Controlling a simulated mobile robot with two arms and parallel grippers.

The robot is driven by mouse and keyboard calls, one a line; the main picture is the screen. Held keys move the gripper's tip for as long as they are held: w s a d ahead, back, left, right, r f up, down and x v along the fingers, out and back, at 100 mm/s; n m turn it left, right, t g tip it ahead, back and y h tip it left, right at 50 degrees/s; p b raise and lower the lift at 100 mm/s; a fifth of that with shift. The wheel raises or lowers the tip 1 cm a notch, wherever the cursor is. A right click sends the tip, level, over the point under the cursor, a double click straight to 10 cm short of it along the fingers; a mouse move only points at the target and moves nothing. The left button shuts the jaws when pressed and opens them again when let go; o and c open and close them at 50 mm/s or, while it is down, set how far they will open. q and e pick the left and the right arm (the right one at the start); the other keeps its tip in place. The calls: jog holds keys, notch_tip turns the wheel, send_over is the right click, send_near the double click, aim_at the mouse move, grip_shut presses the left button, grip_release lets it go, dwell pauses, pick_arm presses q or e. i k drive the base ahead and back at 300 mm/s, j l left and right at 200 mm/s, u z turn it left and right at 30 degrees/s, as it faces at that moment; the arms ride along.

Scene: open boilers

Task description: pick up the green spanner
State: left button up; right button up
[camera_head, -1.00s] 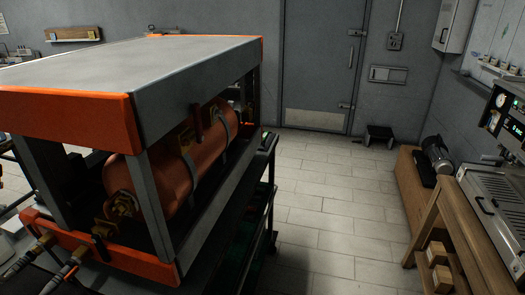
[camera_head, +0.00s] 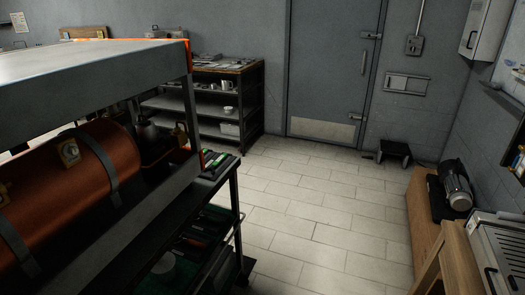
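No green spanner can be clearly made out. Dark tools on green lining (camera_head: 190,240) show on the cart's lower shelf, in shadow. Neither of my grippers is in view.
An orange boiler tank (camera_head: 75,185) in a grey frame (camera_head: 110,75) fills the left. A shelf unit (camera_head: 252,105) stands against the back wall beside a grey door (camera_head: 335,65). A wooden bench (camera_head: 425,215) is at right. The tiled floor (camera_head: 315,210) between is clear.

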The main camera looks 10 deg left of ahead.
aim_at(223, 156)
jog(key=i+l+z, duration=0.1)
jog(key=i, duration=0.55)
jog(key=i+l, duration=0.3)
jog(key=i, duration=0.35)
jog(key=i+l+z, duration=0.15)
jog(key=i, duration=0.5)
jog(key=i+u, duration=0.3)
jog(key=u, duration=0.15)
jog(key=i+l+u, duration=0.2)
jog(key=u, duration=0.2)
jog(key=i+l+u, duration=0.25)
jog(key=u, duration=0.2)
jog(key=i+l+u, duration=0.25)
jog(key=u, duration=0.2)
jog(key=i+l+u, duration=0.15)
jog(key=l+u, duration=0.25)
